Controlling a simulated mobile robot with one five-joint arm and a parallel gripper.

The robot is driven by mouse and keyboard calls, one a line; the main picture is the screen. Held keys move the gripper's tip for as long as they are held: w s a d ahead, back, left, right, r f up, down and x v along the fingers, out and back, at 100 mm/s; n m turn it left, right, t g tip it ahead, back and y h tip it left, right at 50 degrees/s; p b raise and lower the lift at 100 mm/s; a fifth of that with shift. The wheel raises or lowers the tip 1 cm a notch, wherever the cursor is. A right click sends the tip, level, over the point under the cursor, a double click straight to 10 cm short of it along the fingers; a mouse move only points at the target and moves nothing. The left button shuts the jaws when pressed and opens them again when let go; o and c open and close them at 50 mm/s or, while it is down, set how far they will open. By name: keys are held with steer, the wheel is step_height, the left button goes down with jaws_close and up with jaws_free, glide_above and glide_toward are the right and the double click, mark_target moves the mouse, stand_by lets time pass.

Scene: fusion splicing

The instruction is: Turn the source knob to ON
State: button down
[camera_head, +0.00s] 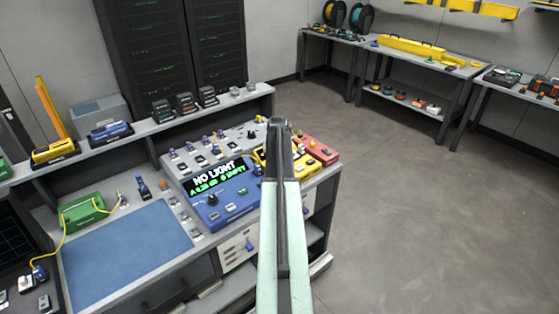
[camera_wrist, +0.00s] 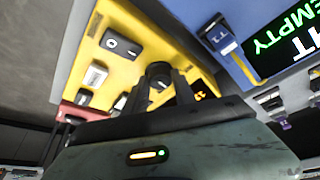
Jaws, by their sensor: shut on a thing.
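The yellow source box (camera_head: 316,152) sits at the right end of the bench, partly hidden behind my arm in the head view. In the wrist view its yellow panel (camera_wrist: 142,38) carries a round black knob (camera_wrist: 158,71), a small display with orange characters, and a black switch-like part (camera_wrist: 121,45). My gripper (camera_wrist: 160,80) has its two dark fingers on either side of the knob and is shut on it. The knob's pointer and any ON marking are not readable. My arm hides the fingers in the head view.
A blue meter (camera_head: 217,199) left of the source box reads "NO LIGHT" in its display. A red box (camera_head: 322,147) is just right of the source box. A blue mat (camera_head: 125,254) covers the bench at left. The floor at right is open.

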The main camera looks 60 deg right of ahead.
steer(key=m+g, duration=0.1)
steer(key=m, duration=0.1)
steer(key=m+g, duration=0.1)
steer(key=m, duration=0.2)
steer(key=shift+m+h, duration=0.3)
steer(key=m+g, duration=0.2)
steer(key=m, duration=0.3)
steer(key=shift+w, duration=0.1)
stand_by(0.3)
steer(key=c, duration=1)
jaws_free()
